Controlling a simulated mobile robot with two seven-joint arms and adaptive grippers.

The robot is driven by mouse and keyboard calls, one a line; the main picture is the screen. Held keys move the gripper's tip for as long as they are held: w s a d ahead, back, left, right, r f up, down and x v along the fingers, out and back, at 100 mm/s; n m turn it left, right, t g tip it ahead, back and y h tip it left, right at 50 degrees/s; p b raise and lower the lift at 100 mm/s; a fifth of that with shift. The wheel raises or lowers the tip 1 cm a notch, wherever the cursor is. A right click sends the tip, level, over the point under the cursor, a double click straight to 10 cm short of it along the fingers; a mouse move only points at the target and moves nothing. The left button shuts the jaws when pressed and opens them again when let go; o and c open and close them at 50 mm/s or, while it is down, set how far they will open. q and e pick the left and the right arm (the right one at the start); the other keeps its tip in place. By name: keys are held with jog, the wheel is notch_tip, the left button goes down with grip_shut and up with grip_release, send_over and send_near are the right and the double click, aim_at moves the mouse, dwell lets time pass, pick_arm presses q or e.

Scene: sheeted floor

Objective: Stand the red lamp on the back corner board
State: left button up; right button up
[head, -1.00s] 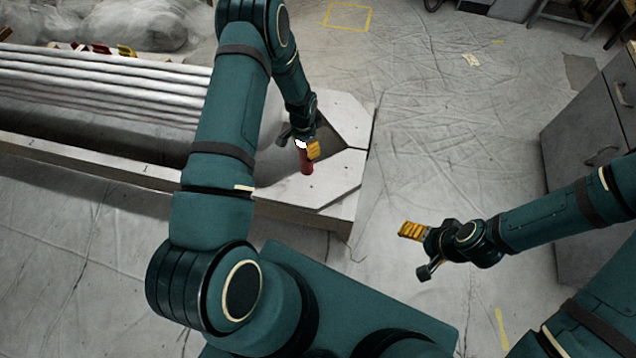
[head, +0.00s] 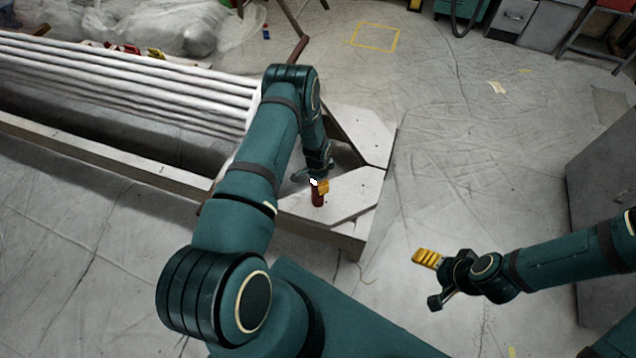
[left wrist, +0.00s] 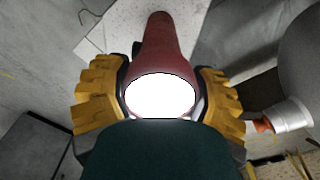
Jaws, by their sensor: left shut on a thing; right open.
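The red lamp (head: 317,198) has a lit white end and shows over the near corner board (head: 350,190). My left gripper (head: 318,186) is shut on the lamp near its lit end. In the left wrist view the lamp (left wrist: 165,45) lies between the yellow fingers of my left gripper (left wrist: 160,97), its narrow end pointing away. I cannot tell whether its lower end touches the board. The back corner board (head: 358,132) is the pale plate farther off, partly hidden by my left arm. My right gripper (head: 428,260) is open and empty, off to the right.
Long pale tubes (head: 120,85) lie along the frame to the left. A grey cabinet (head: 605,200) stands at the right. Sheeted floor (head: 470,160) is clear between the frame and the cabinet. A yellow square (head: 375,38) is marked on the floor behind.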

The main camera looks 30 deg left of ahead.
pick_arm(q)
jog(key=shift+f, duration=0.2)
jog(key=shift+f, duration=0.15)
jog(key=o, duration=1.4)
notch_tip(320, 180, up, 12)
jog(key=p, duration=0.3)
jog(key=shift+a, duration=0.1)
jog(key=s+d+r+n+h, duration=0.1)
jog(key=s+d+r+n, duration=0.1)
jog(key=s+d+r, duration=0.2)
jog(key=s+d+r+n+t+h, duration=0.1)
jog(key=s+d+r+n, duration=0.2)
jog(key=s+d, duration=0.4)
jog(key=s+d+r+n+h, duration=0.1)
jog(key=s+d+r+n, duration=0.2)
jog(key=d, duration=0.8)
jog(key=s+r, duration=0.2)
jog(key=s, duration=0.1)
jog(key=shift+s+d+h, duration=0.15)
jog(key=shift+d+h, duration=0.05)
jog(key=shift+h, duration=0.1)
jog(key=shift+r, duration=0.1)
